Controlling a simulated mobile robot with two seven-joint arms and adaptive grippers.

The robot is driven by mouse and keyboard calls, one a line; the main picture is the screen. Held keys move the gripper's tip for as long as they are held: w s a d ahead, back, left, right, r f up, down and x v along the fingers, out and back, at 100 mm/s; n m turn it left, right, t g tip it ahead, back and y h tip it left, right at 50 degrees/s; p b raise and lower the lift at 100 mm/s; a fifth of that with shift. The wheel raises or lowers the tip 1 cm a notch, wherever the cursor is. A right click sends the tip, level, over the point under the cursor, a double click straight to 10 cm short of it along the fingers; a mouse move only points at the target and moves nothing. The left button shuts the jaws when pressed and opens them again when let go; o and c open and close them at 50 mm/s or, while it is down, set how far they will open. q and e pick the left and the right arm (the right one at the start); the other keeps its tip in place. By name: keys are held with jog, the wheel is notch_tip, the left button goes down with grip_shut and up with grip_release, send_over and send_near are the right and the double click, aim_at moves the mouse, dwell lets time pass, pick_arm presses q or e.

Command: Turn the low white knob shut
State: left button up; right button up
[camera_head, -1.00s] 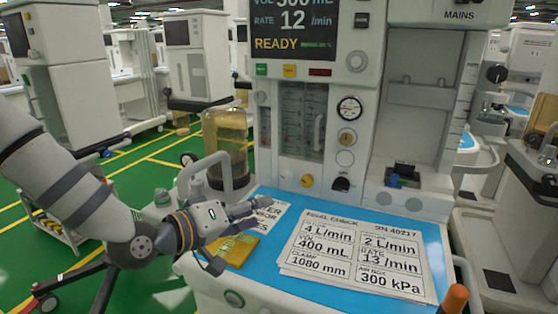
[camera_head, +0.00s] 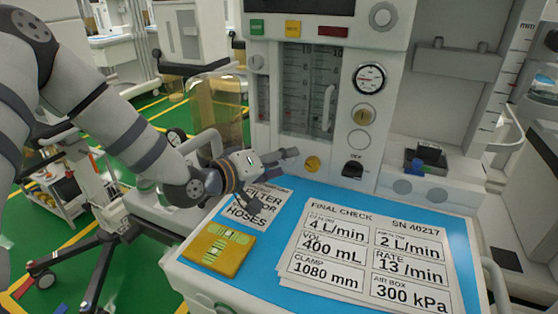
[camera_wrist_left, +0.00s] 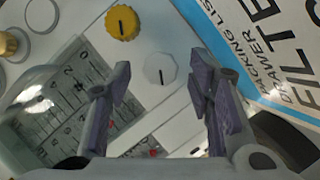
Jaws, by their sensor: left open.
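The low white knob (camera_wrist_left: 160,68) shows in the left wrist view as a faceted disc with a short dark mark, on the machine's pale front panel. It lies between and beyond the fingertips of my left gripper (camera_wrist_left: 161,82), with no visible contact. In the head view my left gripper (camera_head: 273,181) is open in front of the panel's lower edge, above the blue worktop, and appears to hide the white knob. A yellow knob (camera_head: 312,164) sits just right of the upper fingertip; it also shows in the left wrist view (camera_wrist_left: 122,24).
Printed sheets (camera_head: 365,250) and a yellow packet (camera_head: 218,249) lie on the blue worktop (camera_head: 450,235) below the gripper. A black knob (camera_head: 353,165) is farther right on the panel. A curved rail (camera_head: 205,142) and amber canister (camera_head: 218,108) stand left.

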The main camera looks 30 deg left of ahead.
pick_arm(q)
grip_shut()
jog(key=m+y, duration=0.1)
jog(key=m, duration=0.1)
jog(key=m+g+y, duration=0.1)
jog(key=m, duration=0.1)
jog(key=shift+d+r, duration=0.2)
jog(key=m+y, duration=0.3)
jog(key=m, duration=0.1)
jog(key=shift+d+r+g+y, duration=0.1)
jog(key=shift+d+g+y, duration=0.15)
jog(key=shift+g+y, duration=0.05)
dwell(0.4)
dwell(0.3)
grip_release()
